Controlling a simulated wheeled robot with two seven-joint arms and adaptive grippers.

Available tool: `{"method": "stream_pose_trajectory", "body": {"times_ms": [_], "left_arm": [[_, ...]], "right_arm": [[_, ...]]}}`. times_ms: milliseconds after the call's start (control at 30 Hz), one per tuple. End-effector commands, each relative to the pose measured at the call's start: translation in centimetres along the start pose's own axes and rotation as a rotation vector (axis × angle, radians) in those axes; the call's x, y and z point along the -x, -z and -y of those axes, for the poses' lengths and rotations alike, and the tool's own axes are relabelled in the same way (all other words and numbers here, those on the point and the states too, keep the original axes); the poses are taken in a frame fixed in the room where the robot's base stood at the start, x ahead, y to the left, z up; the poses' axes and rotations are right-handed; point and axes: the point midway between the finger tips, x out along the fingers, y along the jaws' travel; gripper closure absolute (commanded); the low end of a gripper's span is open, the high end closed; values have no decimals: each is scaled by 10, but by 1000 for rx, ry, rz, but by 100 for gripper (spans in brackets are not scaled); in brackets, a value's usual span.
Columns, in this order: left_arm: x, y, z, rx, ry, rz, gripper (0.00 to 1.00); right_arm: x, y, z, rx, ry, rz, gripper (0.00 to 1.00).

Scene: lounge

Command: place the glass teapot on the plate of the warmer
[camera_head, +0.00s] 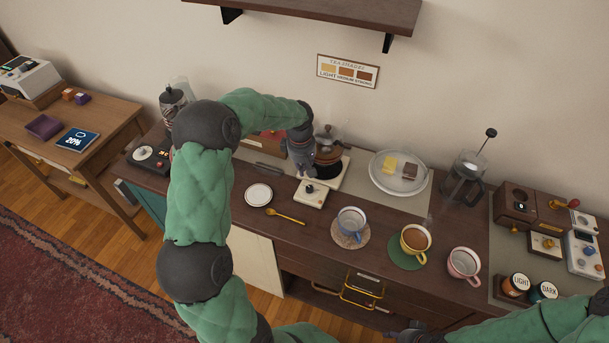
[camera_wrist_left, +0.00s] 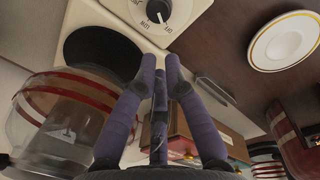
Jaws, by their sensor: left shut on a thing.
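The clear glass teapot (camera_head: 328,134) is upright at the back of the cream warmer (camera_head: 311,194), which has a black knob at its front. My left gripper (camera_head: 301,158) is just left of the teapot and shut; its grip appears to be on the teapot's handle, which the fingers mostly hide. In the left wrist view the teapot (camera_wrist_left: 58,125) is at the left, beside and partly over the warmer's round black plate (camera_wrist_left: 98,48), much of which shows bare. I cannot tell whether they touch. My right gripper (camera_head: 408,333) is partly visible at the bottom edge.
A small white saucer (camera_head: 258,194) and a golden spoon (camera_head: 286,216) lie left of the warmer. A blue cup (camera_head: 350,221), a yellow cup (camera_head: 416,240) and a pink cup (camera_head: 463,263) stand at the front right. A glass plate with food (camera_head: 400,186) is right of the teapot.

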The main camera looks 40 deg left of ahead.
Motion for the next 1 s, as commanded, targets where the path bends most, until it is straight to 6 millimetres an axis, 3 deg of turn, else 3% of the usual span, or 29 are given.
{"method": "stream_pose_trajectory", "body": {"times_ms": [167,400,767,800,867,1000], "left_arm": [[-8,5,-6,1,-3,-1,100],[-36,4,-2,0,-3,-1,100],[-39,4,-2,0,-4,-2,100],[-40,4,-1,0,0,0,83],[-40,4,-1,0,0,0,66],[-40,4,-1,0,0,0,65]], "right_arm": [[-2,0,-1,0,0,0,60],[-7,0,-2,0,0,0,60],[-8,0,-3,0,0,0,60],[-8,0,-3,0,0,0,60],[-8,0,-3,0,0,0,60],[-8,0,-3,0,0,0,60]]}}
